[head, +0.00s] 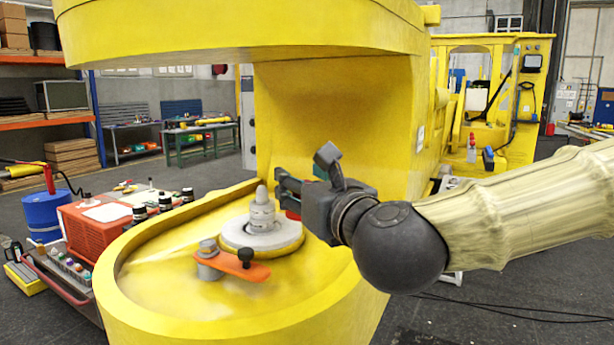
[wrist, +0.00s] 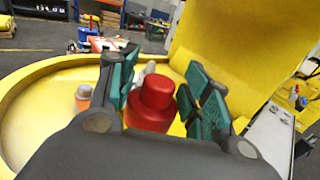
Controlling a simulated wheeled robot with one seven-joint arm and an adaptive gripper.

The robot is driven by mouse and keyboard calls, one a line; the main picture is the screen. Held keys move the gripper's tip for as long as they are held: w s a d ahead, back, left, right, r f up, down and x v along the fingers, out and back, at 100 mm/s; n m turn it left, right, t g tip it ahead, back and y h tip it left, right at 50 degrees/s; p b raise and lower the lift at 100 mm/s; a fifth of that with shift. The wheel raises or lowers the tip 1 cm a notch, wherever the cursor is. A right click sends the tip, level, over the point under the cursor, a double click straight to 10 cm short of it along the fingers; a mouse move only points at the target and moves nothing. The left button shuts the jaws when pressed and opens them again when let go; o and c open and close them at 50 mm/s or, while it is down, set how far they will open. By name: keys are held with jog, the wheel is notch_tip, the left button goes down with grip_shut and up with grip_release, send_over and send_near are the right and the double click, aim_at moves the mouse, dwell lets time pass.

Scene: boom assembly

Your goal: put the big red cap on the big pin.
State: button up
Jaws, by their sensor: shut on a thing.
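The big red cap (wrist: 153,105) is stepped, with a narrower top, and sits between the green pads of my gripper (wrist: 160,88) in the wrist view. My gripper (head: 288,188) is shut on it. In the head view only a small red part of the cap (head: 293,214) shows below the fingers. The big pin (head: 262,214) is grey and stepped with a narrow tip, and stands upright on a round pale disc (head: 245,238). The gripper is just right of the pin in the head view, with the cap apart from it. In the wrist view the cap mostly hides the pin.
A smaller grey pin (head: 208,262) with an orange plate (head: 235,266) and black knob stands in front of the disc. The yellow boom has a raised rim (head: 112,270), an upright wall (head: 335,120) on the right and an overhang (head: 220,35) above.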

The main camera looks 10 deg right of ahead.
jog(key=shift+p+x, duration=2.5)
jog(key=shift+p, duration=1.65)
jog(key=p, duration=0.5)
send_over(262, 186)
jog(key=shift+w+f, duration=0.1)
jog(key=shift+f, duration=0.25)
jog(key=shift+f+b, duration=1.5)
jog(key=shift+b, duration=0.55)
jog(key=shift+f, duration=0.1)
jog(key=o, duration=1.2)
jog(key=shift+c, duration=0.2)
